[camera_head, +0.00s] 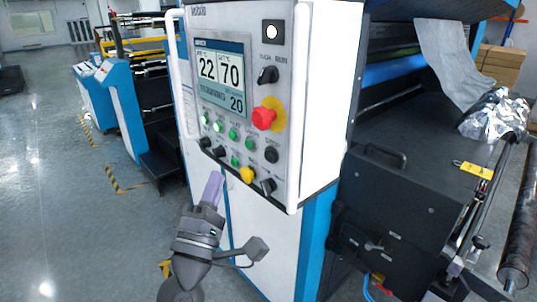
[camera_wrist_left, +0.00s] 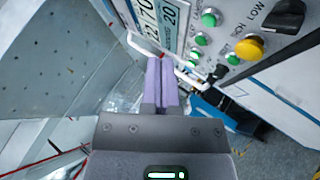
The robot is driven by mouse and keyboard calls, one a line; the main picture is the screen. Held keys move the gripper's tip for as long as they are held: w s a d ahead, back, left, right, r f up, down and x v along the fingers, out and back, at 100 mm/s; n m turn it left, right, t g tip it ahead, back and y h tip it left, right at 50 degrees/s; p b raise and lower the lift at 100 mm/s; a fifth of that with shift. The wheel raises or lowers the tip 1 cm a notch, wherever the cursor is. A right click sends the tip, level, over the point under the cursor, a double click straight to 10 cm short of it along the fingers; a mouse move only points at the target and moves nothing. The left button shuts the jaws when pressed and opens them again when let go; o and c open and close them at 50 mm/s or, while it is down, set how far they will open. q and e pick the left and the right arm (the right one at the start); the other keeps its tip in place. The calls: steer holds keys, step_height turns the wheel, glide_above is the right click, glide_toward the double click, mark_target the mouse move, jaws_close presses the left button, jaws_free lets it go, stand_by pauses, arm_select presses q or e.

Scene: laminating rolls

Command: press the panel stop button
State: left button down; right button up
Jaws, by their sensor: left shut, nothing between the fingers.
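The control panel (camera_head: 296,110) is a white cabinet with a grey face. A red mushroom button (camera_head: 264,118) on a yellow backing sits right of its screen; the wrist view does not show it. Below are several green buttons (camera_head: 233,133), black knobs and a yellow button (camera_head: 247,175). The wrist view also shows the yellow button (camera_wrist_left: 249,47) and green buttons (camera_wrist_left: 210,17). My left gripper (camera_head: 213,186) is shut and empty, its purple fingers together, below and left of the button rows. Its fingers (camera_wrist_left: 161,82) show no clear contact with a button. My right gripper is out of view.
A white handle (camera_head: 177,75) runs down the panel's left edge. The screen (camera_head: 221,72) shows numbers. A dark machine (camera_head: 410,160) with rollers and foil (camera_head: 497,112) stands at the right. Open floor (camera_head: 60,220) lies at the left.

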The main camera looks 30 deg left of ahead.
mark_target(270, 155)
arm_select(q)
steer(key=w+d, duration=0.3)
steer(key=w, duration=0.4)
steer(key=shift+w, duration=0.25)
steer(key=shift+w+d, duration=0.1)
stand_by(1.7)
steer(key=shift+w+d, duration=0.15)
steer(key=shift+w, duration=0.15)
steer(key=shift+w+d+b, duration=0.15)
steer(key=shift+w+b, duration=0.2)
stand_by(0.6)
steer(key=shift+s, duration=0.15)
steer(key=shift+s+a, duration=0.3)
steer(key=shift+s, duration=0.3)
